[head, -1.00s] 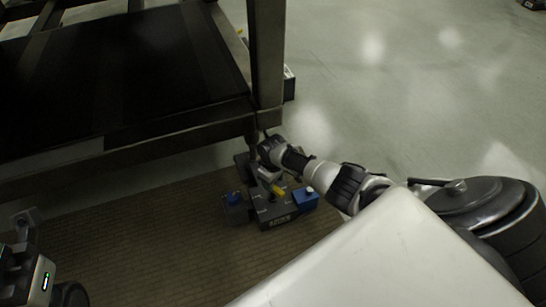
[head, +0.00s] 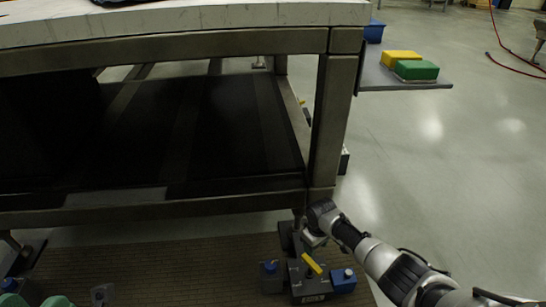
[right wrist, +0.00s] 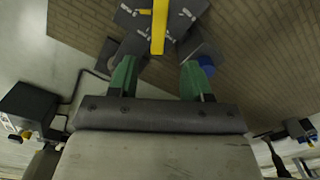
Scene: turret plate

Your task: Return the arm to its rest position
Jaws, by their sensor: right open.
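The dark turret plate unit (head: 308,284) sits low on the brown mat by the table leg. It carries a yellow bar (head: 312,264) and has a blue-topped block (head: 342,280) at its right. My right arm comes in from the lower right, and its gripper (head: 314,240) is low behind the yellow bar. In the right wrist view the two green fingers of this gripper (right wrist: 160,78) are apart with nothing between them. The yellow bar (right wrist: 159,28) lies beyond the fingertips there.
The table's metal leg (head: 333,115) and dark lower shelf (head: 215,130) stand close to the arm. A side shelf (head: 405,84) holds a yellow and a green block. Light green and grey parts at the lower left are cut off.

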